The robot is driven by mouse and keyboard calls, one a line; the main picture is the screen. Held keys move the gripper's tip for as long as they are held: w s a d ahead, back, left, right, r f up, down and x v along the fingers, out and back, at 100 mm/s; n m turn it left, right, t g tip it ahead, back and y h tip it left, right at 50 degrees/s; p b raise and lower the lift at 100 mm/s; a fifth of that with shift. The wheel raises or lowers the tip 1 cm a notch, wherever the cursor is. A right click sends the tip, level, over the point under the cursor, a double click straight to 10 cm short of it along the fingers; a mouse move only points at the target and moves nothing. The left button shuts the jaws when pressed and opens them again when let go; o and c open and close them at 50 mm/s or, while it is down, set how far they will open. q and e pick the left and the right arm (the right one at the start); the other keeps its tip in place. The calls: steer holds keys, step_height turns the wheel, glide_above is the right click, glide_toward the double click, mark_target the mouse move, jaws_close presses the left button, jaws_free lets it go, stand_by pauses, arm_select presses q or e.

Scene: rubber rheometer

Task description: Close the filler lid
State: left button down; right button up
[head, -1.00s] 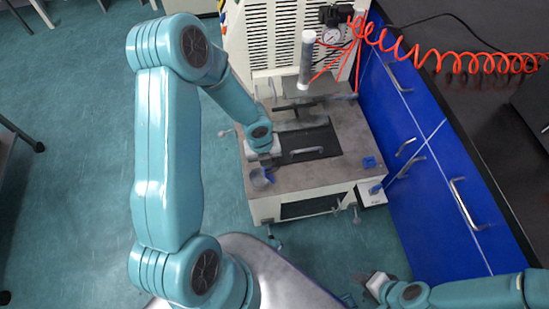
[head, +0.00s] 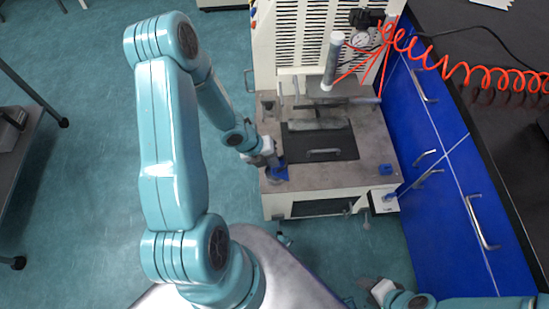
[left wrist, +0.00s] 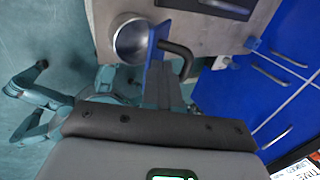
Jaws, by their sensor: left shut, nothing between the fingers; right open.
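The filler opening is a round metal cup (left wrist: 130,40) at the front left corner of the machine's top in the left wrist view. A blue plate (left wrist: 154,45), apparently the lid, stands edge-on at the cup's rim and looks raised. A dark bent rod (left wrist: 182,52) sits beside it; I cannot tell what it belongs to. In the head view the blue lid (head: 281,174) shows right beside my left gripper (head: 270,163), which is shut and empty. Whether they touch is unclear. My right gripper (head: 372,290) is open and empty, low in front of the machine.
A dark plate with a metal handle (head: 323,152) lies right of the cup. A small blue part (head: 385,169) sits at the machine's front right. Blue cabinets (head: 435,165) stand close on the right. The floor (head: 70,170) to the left is mostly clear.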

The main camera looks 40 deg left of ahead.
arm_select(q)
steer(key=s+f+t+h+b, duration=0.1)
steer(key=s+a+f+t+h+b, duration=0.1)
steer(key=t, duration=0.1)
steer(key=a+f+t+h+b, duration=0.1)
steer(key=f+b, duration=0.1)
steer(key=shift+s+a+f+h, duration=0.1)
steer(key=shift+s+a+h, duration=0.05)
steer(key=shift+s+h, duration=0.2)
steer(key=shift+s+a+f+t+h+b, duration=0.2)
steer(key=shift+s+f+t+h+b, duration=0.1)
steer(key=shift+f+t+h+b, duration=0.6)
steer(key=shift+s+a+y+b, duration=0.15)
steer(key=shift+y+b, duration=0.2)
steer(key=shift+b, duration=0.4)
